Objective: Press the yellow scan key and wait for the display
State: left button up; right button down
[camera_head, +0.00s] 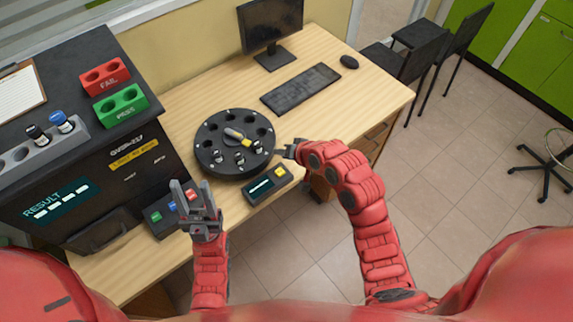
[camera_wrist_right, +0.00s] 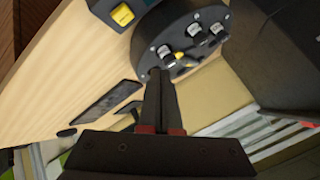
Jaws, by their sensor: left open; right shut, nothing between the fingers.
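The yellow scan key (camera_head: 279,172) is on a small dark box (camera_head: 266,185) with a lit display (camera_head: 260,187) at the table's front edge. The key also shows at the top of the right wrist view (camera_wrist_right: 123,14). My right gripper (camera_head: 291,150) is shut and empty, above the table just behind and right of the key, apart from it. Its shut fingers show in the right wrist view (camera_wrist_right: 161,75). My left gripper (camera_head: 184,190) is open and empty, in front of a panel with green, blue and red keys (camera_head: 155,217).
A round black carousel (camera_head: 208,140) with several vials stands behind the scan box. A black analyser (camera_head: 110,185) with a RESULT screen fills the left, with red FAIL (camera_head: 105,77) and green PASS (camera_head: 121,105) racks on top. A keyboard (camera_head: 300,89) and monitor (camera_head: 271,25) are at the back.

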aim_at(282, 174)
jog(key=shift+s, duration=0.1)
jog(key=shift+f+b, duration=2.7)
jog(key=shift+f, duration=1.75)
jog(key=shift+f, duration=0.35)
jog(key=shift+f+b, duration=0.55)
jog(key=shift+b, duration=0.1)
jog(key=shift+r, duration=0.1)
jog(key=shift+r+p, duration=0.6)
jog(key=shift+r, duration=0.3)
